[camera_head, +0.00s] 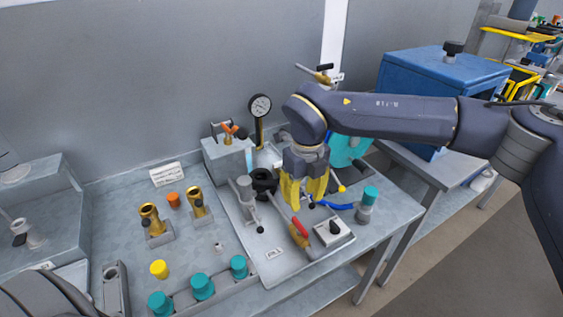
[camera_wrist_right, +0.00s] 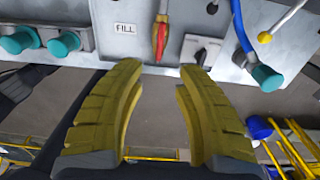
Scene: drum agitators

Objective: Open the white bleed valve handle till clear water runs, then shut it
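I cannot pick out the white bleed valve handle with certainty. A pale rod (camera_wrist_right: 288,17) with a yellow ball end (camera_wrist_right: 264,37) shows at the upper right of the right wrist view; the ball also shows in the head view (camera_head: 341,188) beside my gripper. My right gripper (camera_head: 306,197) hangs over the bench panel, its yellow fingers apart and empty; in the right wrist view (camera_wrist_right: 155,95) a clear gap shows between them. A red-handled valve (camera_wrist_right: 160,38) is beyond that gap. No running water is visible. My left gripper is not in view.
A black-and-white rotary switch (camera_head: 334,230) sits by the red-handled valve. A blue lever (camera_head: 335,206) and teal-capped fitting (camera_head: 367,199) lie right of my gripper. A gauge (camera_head: 260,107) stands behind. Brass fittings (camera_head: 152,219) and teal knobs (camera_head: 202,286) fill the left side.

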